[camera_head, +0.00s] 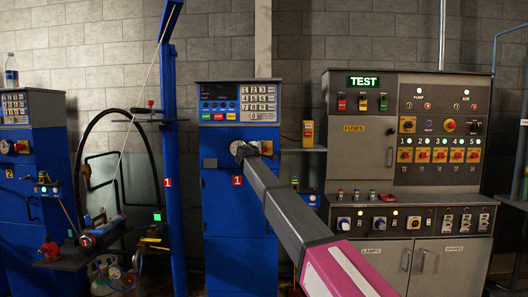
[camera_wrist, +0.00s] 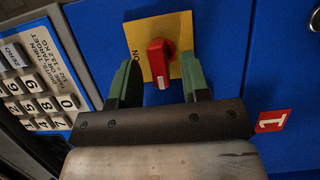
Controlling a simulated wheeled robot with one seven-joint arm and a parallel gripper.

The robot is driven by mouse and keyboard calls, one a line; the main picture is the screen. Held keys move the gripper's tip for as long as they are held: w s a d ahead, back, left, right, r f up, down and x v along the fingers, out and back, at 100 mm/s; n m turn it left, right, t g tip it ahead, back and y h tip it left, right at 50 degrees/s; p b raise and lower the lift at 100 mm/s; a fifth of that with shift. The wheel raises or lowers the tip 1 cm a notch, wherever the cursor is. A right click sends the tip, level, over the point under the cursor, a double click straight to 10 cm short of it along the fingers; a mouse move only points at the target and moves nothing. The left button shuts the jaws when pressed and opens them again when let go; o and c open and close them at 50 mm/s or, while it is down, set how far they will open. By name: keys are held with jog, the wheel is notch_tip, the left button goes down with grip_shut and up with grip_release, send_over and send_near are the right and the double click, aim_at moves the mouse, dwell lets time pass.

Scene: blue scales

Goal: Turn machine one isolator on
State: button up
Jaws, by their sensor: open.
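The isolator of machine one is a red rotary knob (camera_wrist: 157,64) on a yellow plate (camera_wrist: 179,28), on a blue panel. Part of the plate's lettering shows at its left, seen rotated. My gripper (camera_wrist: 160,72) is open, with one green finger on each side of the knob and a gap visible to each. The knob is not gripped. In the head view the blue machine one cabinet (camera_head: 228,241) carries a red label 1 (camera_head: 237,181). The isolator (camera_head: 266,147) shows just right of my gripper's dark end (camera_head: 242,152), partly hidden by it.
A keypad (camera_wrist: 37,95) lies left of the isolator in the wrist view, close to my gripper. A red label 1 (camera_wrist: 271,121) is at right. In the head view, a grey TEST panel (camera_head: 362,155) stands right and a blue post (camera_head: 174,220) left.

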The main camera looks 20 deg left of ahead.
jog(key=shift+w+d, duration=0.15)
jog(key=shift+w, duration=0.9)
grip_shut()
